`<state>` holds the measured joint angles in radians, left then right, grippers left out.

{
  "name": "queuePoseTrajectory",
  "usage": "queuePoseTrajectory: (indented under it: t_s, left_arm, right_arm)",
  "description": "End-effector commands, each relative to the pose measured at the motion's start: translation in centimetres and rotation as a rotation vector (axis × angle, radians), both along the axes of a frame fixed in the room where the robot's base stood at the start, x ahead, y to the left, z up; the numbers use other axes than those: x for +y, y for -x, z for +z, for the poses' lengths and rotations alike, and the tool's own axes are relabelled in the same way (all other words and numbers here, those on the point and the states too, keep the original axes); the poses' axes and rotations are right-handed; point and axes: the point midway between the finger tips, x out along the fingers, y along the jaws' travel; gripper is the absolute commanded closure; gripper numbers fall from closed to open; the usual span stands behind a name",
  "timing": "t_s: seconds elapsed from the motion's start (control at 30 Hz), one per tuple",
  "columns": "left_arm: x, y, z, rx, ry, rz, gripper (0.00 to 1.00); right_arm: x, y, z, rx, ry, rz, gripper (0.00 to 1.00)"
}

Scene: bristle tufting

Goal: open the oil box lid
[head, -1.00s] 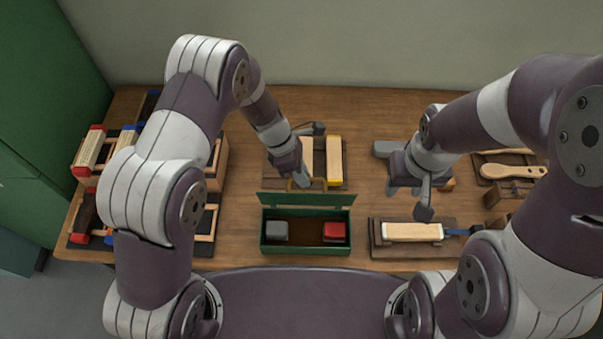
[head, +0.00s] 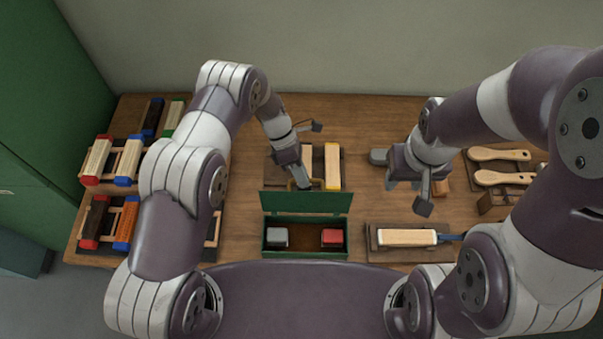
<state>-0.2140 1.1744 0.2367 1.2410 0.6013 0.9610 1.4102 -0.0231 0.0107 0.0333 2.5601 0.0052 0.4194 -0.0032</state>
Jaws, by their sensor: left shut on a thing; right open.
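The green oil box (head: 305,257) stands at the front middle of the table. Its lid (head: 307,201) is raised at the back edge, with its inner face showing. Inside the box are a grey block (head: 277,237) and a red block (head: 332,237). My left gripper (head: 303,184) is at the lid's top edge, shut on a small brass-coloured part there, probably the lid handle, mostly hidden by the fingers. My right gripper (head: 406,184) is open and empty above the table, right of the box and apart from it.
A fixture with a pale wooden block (head: 406,237) lies right of the box. Behind the lid is a tray with wooden blocks (head: 332,166). Racks of brushes (head: 110,222) fill the left side. Wooden handles (head: 500,155) lie at the far right.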

Motion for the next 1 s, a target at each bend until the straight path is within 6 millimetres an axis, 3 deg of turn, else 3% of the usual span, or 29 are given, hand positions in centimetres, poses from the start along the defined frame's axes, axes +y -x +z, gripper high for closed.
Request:
queuePoseTrajectory:
  t_s: [0.07, 0.1, 0.17, 0.53, 0.67, 0.73, 0.8, 1.0]
  left_arm:
    - [0.1, 0.6, -0.5, 0.011, -0.004, -0.006, 1.0]
    - [0.1, 0.6, -0.5, 0.013, -0.004, -0.006, 0.8]
    - [0.1, 0.6, -0.5, 0.012, -0.003, -0.005, 0.61]
    - [0.0, 0.2, 0.3, 0.004, -0.002, -0.001, 0.61]
    - [0.0, 0.2, 2.3, 0.005, -0.001, -0.003, 0.61]
    - [0.0, 0.3, 4.3, 0.008, -0.003, -0.004, 0.61]
    - [-1.3, 1.1, 4.1, 0.006, -0.002, -0.007, 0.61]
    - [-5.5, 3.4, 7.0, 0.004, -0.001, -0.008, 0.61]
  right_arm:
    - [0.0, 0.0, -0.1, 0.0, 0.0, 0.0, 0.57]
    - [0.0, 0.0, -0.1, 0.0, 0.0, 0.0, 0.57]
    - [0.0, 0.0, -0.1, 0.0, 0.0, 0.0, 0.57]
    - [0.0, 0.0, 0.1, 0.0, 0.0, 0.0, 0.57]
    - [0.0, 0.0, 0.6, 0.0, 0.0, 0.0, 0.57]
    - [0.0, 0.0, 1.9, 0.0, 0.0, 0.0, 0.57]
    - [0.0, -0.1, 0.1, -0.002, 0.0, 0.0, 0.57]
    - [0.0, 0.0, -2.2, 0.0, 0.0, 0.0, 0.57]
